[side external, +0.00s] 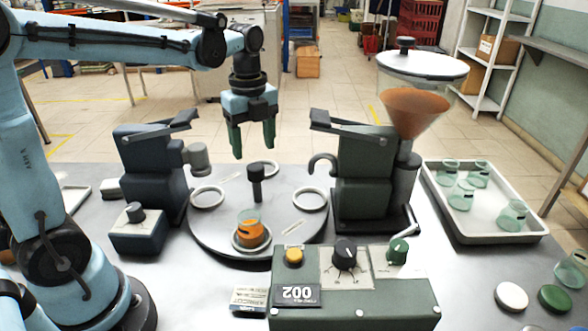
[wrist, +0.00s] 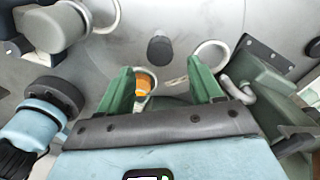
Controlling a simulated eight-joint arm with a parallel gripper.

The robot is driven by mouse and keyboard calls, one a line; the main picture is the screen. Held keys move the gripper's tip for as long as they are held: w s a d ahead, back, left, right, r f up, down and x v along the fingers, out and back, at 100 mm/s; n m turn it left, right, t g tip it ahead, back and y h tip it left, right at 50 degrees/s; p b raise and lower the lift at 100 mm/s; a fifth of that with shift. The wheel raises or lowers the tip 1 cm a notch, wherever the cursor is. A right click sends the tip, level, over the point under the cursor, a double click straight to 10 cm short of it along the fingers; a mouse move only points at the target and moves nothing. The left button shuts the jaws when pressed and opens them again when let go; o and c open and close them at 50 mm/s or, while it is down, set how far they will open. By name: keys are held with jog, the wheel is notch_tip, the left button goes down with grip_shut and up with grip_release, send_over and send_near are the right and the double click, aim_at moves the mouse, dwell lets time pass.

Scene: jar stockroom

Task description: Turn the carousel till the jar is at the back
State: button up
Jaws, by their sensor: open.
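The round grey carousel (side external: 205,238) stands mid-table with a dark upright post (side external: 256,183) at its centre and white ring seats around it. The jar (side external: 250,232), clear glass with orange contents, stands upright in the seat nearest the side camera, by the control box. My gripper (side external: 253,150) is open and empty, pointing down above the carousel, clear of post and jar. In the wrist view the jar (wrist: 146,84) shows between the two green fingers, close to the left one and partly hidden by it. The post (wrist: 161,49) shows beyond the fingers.
Dark machines (side external: 152,165) and (side external: 365,175) flank the carousel, the right one with an orange funnel (side external: 415,112). A control box (side external: 350,296) with knobs stands in front. A white tray (side external: 490,226) of jars lies right. Lids (side external: 512,296) lie front right.

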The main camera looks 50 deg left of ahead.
notch_tip(320, 180, up, 7)
jog(key=shift+f, duration=0.15)
dwell(0.4)
jog(key=s+d+f+n+t, duration=0.2)
jog(key=s+f+n+t, duration=0.1)
jog(key=n, duration=0.7)
jog(key=s+d+f+n+t, duration=0.3)
jog(key=s+f+n+t, duration=0.1)
jog(key=n, duration=0.6)
jog(key=shift+s+d+f, duration=0.3)
jog(key=shift+s+f, duration=0.15)
jog(key=shift+f, duration=0.4)
